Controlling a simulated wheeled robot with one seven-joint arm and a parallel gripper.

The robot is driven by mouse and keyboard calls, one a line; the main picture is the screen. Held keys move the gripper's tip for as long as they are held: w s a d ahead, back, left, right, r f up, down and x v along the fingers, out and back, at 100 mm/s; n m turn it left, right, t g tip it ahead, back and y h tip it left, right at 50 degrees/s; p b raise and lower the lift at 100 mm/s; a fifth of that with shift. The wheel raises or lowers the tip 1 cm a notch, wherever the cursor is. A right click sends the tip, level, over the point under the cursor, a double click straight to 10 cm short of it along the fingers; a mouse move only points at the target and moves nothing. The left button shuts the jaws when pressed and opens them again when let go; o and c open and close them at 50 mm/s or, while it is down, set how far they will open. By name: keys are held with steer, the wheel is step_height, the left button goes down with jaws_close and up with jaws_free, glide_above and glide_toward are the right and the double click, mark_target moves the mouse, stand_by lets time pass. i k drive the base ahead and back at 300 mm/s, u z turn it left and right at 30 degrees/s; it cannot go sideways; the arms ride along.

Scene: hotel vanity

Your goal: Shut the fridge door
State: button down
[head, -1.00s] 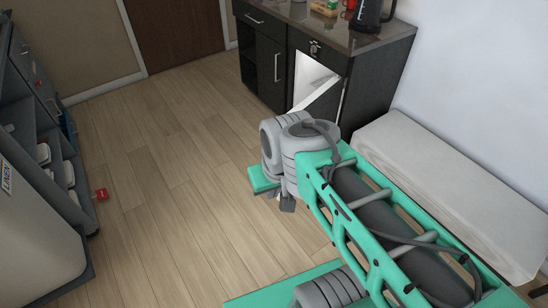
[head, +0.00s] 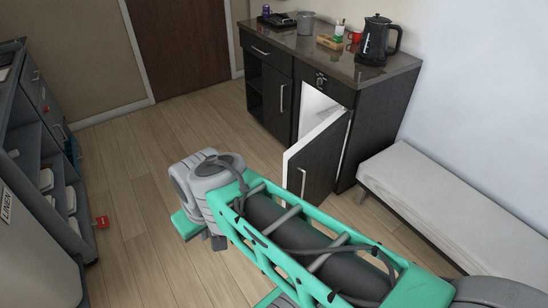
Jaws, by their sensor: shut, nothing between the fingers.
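The fridge (head: 314,103) is built into the dark cabinet under the counter, and its white inside shows. Its door (head: 320,163) stands open, swung out into the room, with a dark outer face, a white inner edge and a slim upright handle (head: 303,181). My green and grey arm reaches across the lower middle of the head view, in front of the door and to its left in the picture.
A white padded bench (head: 440,205) stands along the right wall, close to the door. The counter (head: 330,52) holds a black kettle (head: 375,42), a red mug (head: 354,36) and a grey bucket (head: 306,22). A linen cart (head: 42,225) stands at left. Wooden floor (head: 135,175) is free between.

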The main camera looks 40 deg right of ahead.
mark_target(311, 166)
steer(key=z, duration=0.25)
steer(key=i, duration=0.85)
steer(key=z, duration=0.65)
